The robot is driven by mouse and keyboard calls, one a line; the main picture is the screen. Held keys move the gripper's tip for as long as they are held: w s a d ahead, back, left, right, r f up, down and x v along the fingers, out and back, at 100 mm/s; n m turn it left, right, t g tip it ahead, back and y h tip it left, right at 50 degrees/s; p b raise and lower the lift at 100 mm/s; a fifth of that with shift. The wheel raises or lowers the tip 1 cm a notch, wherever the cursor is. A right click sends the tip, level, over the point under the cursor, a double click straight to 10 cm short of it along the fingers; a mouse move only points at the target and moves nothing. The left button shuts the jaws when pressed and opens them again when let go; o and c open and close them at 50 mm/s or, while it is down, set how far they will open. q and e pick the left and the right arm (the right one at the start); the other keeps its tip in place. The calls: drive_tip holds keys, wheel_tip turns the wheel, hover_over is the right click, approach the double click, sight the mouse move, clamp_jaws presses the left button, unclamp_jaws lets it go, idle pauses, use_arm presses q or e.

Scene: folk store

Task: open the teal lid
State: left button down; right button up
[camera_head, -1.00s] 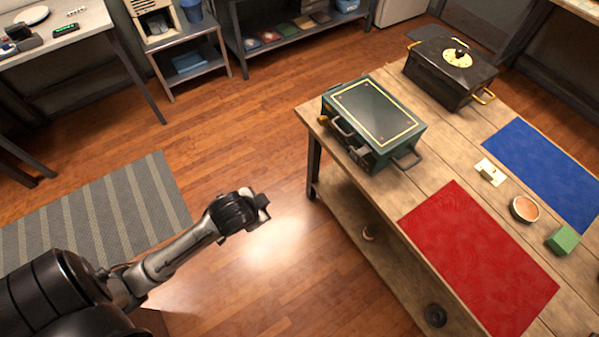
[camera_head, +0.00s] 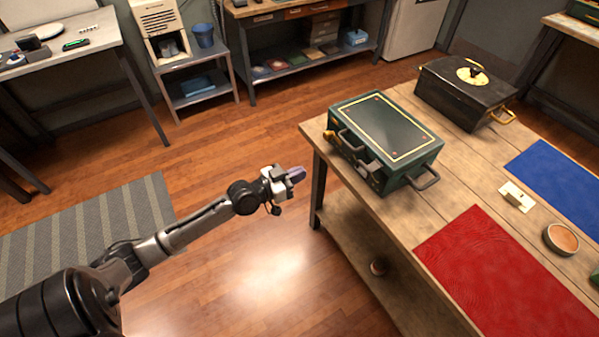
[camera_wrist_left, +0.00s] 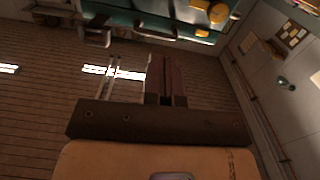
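The teal box stands on the wooden table, its flat teal lid (camera_head: 388,124) lying closed on top with a gold border line. A dark handle (camera_head: 427,180) sticks out at its right end, and grey hardware (camera_head: 368,165) sits on its near side. My left gripper (camera_head: 294,176) hangs over the floor, left of the table and apart from the box. In the left wrist view its fingers (camera_wrist_left: 166,80) lie side by side, shut with nothing seen between them. The box's teal underside edge (camera_wrist_left: 165,20) shows at the top there. My right gripper is out of view.
A black box (camera_head: 465,92) with a gold disc on top stands behind the teal box. A red mat (camera_head: 500,275), a blue mat (camera_head: 560,180), a small cream block (camera_head: 516,195) and a round dish (camera_head: 561,239) lie on the table (camera_head: 470,170).

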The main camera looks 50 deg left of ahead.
use_arm(q)
drive_tip(key=b+x, duration=0.2)
drive_tip(key=x, duration=0.8)
drive_tip(key=shift+r, duration=0.55)
drive_tip(key=shift+a, duration=0.1)
idle(0.8)
idle(0.9)
drive_tip(key=shift+w, duration=0.2)
drive_tip(key=shift+w+b, duration=0.4)
drive_tip(key=shift+w, duration=0.05)
drive_tip(key=shift+w, duration=0.25)
